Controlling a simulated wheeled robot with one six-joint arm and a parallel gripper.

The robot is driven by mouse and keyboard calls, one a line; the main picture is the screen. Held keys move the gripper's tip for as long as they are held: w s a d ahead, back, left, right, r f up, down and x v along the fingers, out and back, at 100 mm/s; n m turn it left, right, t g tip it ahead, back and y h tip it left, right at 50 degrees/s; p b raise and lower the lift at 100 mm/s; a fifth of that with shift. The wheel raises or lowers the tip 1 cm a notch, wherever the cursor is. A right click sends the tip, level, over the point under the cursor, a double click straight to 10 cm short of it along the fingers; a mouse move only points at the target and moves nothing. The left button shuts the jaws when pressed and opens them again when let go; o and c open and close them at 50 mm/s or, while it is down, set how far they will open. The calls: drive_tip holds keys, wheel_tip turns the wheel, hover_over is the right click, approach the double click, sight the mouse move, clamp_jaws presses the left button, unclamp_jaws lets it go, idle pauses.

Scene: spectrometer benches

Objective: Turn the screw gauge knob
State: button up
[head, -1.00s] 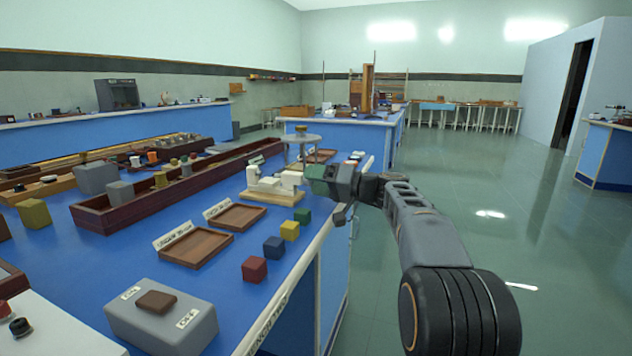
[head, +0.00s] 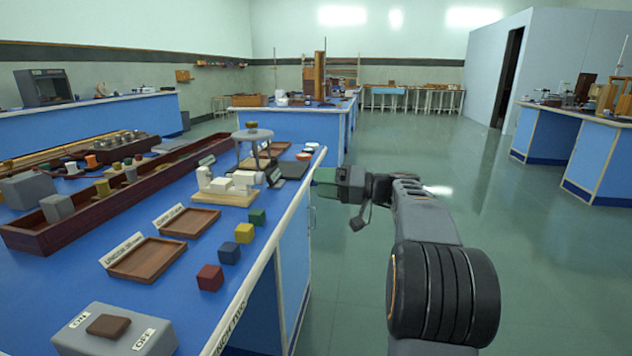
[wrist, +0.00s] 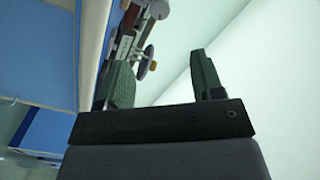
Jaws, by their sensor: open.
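The screw gauge (head: 228,184) is a white, blocky device on a light wooden base near the right edge of the blue bench. A small dark part shows at its right end in the head view; I cannot tell for sure whether this is the knob. My gripper (head: 322,182) is to the right of the gauge, apart from it, past the bench edge. In the wrist view, my gripper (wrist: 162,76) has its two green jaws spread with nothing held. A round grey knob-like part (wrist: 148,66) shows beyond the left jaw there, partly hidden.
Red, blue, yellow and green cubes (head: 229,253) line the bench's front edge. A round-topped stand (head: 252,134) is behind the gauge. The floor (head: 420,150) to the right is clear.

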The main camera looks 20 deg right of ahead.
wheel_tip(320, 180, up, 5)
drive_tip(key=w+m+p, duration=0.1)
drive_tip(key=m+p, duration=0.1)
drive_tip(key=p, duration=0.9)
drive_tip(key=m+p, duration=0.7)
drive_tip(key=m, duration=1.3)
approach(264, 178)
drive_tip(key=shift+m, duration=0.3)
drive_tip(key=b+x, duration=0.1)
drive_tip(key=x, duration=0.8)
drive_tip(key=shift+a+r, duration=0.1)
drive_tip(key=shift+a, duration=0.1)
drive_tip(key=c, duration=0.9)
